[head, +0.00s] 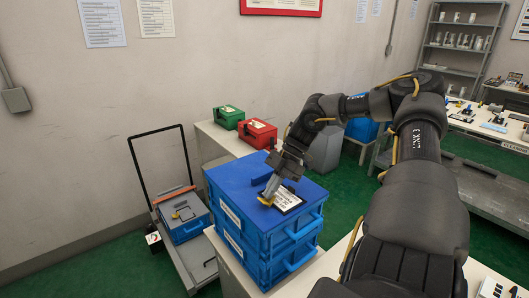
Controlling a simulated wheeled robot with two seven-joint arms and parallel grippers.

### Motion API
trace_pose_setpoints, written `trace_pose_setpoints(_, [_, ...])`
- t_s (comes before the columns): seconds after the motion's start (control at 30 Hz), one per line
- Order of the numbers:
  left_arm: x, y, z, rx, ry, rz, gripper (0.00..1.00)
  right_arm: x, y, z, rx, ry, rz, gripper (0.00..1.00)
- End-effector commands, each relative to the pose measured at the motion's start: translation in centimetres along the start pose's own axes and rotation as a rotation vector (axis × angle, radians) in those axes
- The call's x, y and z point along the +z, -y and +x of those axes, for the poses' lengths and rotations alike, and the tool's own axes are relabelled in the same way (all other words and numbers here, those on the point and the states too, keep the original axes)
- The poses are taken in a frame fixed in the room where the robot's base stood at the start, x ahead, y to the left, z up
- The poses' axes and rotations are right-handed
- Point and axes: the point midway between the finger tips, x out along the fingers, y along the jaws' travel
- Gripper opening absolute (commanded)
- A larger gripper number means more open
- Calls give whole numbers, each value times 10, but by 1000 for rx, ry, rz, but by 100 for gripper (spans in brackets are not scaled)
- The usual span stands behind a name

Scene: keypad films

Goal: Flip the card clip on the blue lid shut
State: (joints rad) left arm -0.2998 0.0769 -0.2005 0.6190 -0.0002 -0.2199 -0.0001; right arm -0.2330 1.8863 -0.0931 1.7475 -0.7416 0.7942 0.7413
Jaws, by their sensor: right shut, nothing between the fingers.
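The blue lid (236,177) tops a stack of two blue crates in the middle of the view. A white card with dark print in a dark frame, the card clip (287,199), lies on the right part of the lid. My right gripper (266,200) is shut and empty, pointing down at the left edge of the card. Its yellow tips are at or just above the lid; I cannot tell whether they touch. The gripper hides part of the card, and I cannot tell how far the clip is open. My left gripper is not in view.
The blue crates (258,252) stand on a pale bench. A green case (228,117) and a red case (258,133) sit behind them. A trolley (178,250) with a blue box stands at left. Shelves (463,38) and another bench are at right.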

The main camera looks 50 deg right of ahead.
Motion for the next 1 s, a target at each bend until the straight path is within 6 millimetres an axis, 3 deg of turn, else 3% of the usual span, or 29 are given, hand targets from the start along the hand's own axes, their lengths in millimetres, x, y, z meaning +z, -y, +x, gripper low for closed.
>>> trace_pose_setpoints(1.0, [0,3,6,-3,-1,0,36,22,3,-3,7,-300,6,0])
